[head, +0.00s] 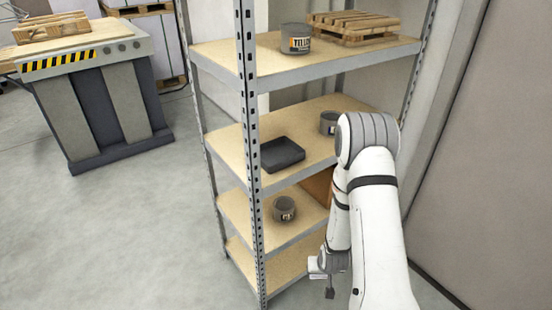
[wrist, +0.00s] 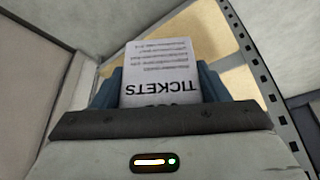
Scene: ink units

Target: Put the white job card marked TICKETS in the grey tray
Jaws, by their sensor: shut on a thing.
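The white job card (wrist: 160,75) marked TICKETS is in the wrist view, its print upside down there. My gripper (wrist: 158,92) is shut on it, with a blue finger at each side of the card. In the head view my gripper (head: 328,284) is low at the right front of the shelf rack, and I cannot make out the card there. The dark grey tray (head: 283,154) lies on the second shelf from the top, near the front left post. It looks empty. My gripper is below it and to its right, well apart from it.
The rack's front post (head: 250,150) stands left of the tray. A grey can (head: 328,123) is behind my arm on the tray's shelf. Another can (head: 284,209) is one shelf lower, near a brown box (head: 318,187). A labelled can (head: 296,40) and a pallet (head: 352,27) are on top.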

